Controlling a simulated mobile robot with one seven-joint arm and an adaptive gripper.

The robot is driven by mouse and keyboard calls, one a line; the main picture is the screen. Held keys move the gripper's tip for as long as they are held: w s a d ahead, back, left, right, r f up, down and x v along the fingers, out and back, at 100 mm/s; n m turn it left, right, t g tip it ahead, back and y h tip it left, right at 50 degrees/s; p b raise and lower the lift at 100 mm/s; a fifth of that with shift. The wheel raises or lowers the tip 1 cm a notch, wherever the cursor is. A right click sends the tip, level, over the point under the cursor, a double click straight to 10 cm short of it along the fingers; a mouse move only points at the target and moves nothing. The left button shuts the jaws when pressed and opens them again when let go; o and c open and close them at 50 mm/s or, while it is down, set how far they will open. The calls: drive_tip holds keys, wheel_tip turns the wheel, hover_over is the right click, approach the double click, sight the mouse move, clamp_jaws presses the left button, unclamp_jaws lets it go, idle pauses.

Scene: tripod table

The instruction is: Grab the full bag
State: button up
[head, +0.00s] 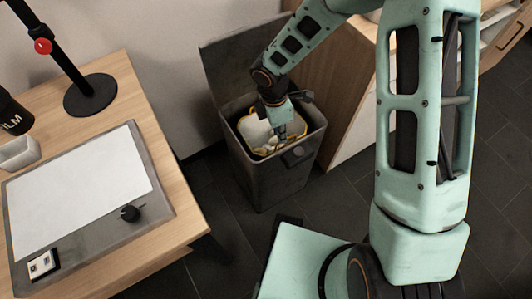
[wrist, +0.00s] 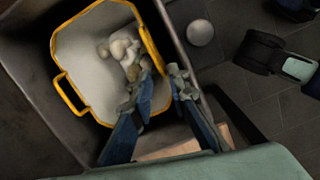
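The bag (head: 254,131) sits inside a dark grey bin, with a pale inside and a yellow rim. In the wrist view the bag (wrist: 80,45) is open at the top, with a yellow loop handle at its left edge and crumpled whitish pieces inside. My gripper (head: 283,135) points down into the bin mouth. In the wrist view my gripper (wrist: 165,77) has its two fingers apart, at the bag's right rim. One finger overlaps the bag's opening and the other is outside the rim. The fingers hide part of that rim, and I cannot tell whether they touch it.
The bin (head: 262,183) has its lid (head: 236,68) raised against the wall. A wooden cabinet (head: 335,85) stands close on its right. A wooden desk (head: 120,90) with a mat (head: 150,205) and a lamp stand (head: 90,95) is at left. Dark tiled floor (head: 215,200) is free between.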

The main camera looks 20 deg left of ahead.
drive_tip(key=f, duration=0.2)
drive_tip(key=f+b, duration=0.1)
drive_tip(key=f, duration=0.1)
drive_tip(key=shift+w+d+f+b, duration=0.1)
drive_tip(key=shift+d+f+b, duration=0.1)
drive_tip(key=shift+f+b, duration=0.15)
drive_tip(key=f, duration=0.2)
drive_tip(key=f+b, duration=0.1)
drive_tip(key=f, duration=0.1)
drive_tip(key=f+b, duration=0.1)
drive_tip(key=f, duration=0.1)
drive_tip(key=shift+w+f, duration=0.1)
drive_tip(key=shift+w, duration=0.2)
clamp_jaws()
